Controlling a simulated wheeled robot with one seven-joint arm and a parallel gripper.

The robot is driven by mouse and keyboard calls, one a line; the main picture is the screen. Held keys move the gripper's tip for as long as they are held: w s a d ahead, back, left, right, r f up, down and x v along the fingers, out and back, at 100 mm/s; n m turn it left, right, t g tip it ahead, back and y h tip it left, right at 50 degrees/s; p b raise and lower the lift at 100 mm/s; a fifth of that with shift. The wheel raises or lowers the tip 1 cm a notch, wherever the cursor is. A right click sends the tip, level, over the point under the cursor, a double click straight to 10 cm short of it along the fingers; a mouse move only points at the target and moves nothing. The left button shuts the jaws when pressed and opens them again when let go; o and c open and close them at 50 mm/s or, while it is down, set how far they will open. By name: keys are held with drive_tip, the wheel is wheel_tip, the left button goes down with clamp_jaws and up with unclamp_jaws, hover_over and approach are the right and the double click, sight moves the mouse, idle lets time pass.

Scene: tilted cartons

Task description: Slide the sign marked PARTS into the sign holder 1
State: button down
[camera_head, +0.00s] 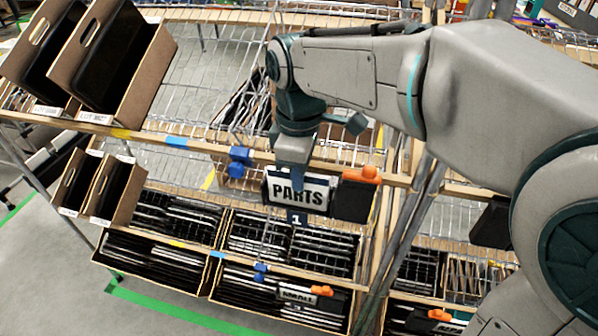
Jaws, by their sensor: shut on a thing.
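The sign marked PARTS (284,191) is a white plate with black letters and a dark border. It hangs upright, slightly tilted, in front of the shelf's middle rail. My gripper (295,168) comes down from above and is shut on the sign's top edge. A small dark blue tag marked 1 (297,219) shows directly below the sign. The body of sign holder 1 is mostly hidden behind the sign, and I cannot tell whether the sign is inside it or in front of it.
A black box (352,201) with an orange clip (362,175) is just right of the sign. A blue clip (239,161) is on the rail to the left. Tilted cartons (152,70) stand upper left. A lower sign (297,294) and several cartons with black items fill the lower shelf.

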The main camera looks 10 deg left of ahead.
drive_tip(key=c, duration=1.5)
unclamp_jaws()
drive_tip(key=shift+o, duration=0.2)
wheel_tip(320, 180, up, 14)
drive_tip(key=shift+p, duration=0.45)
drive_tip(key=shift+f, duration=0.1)
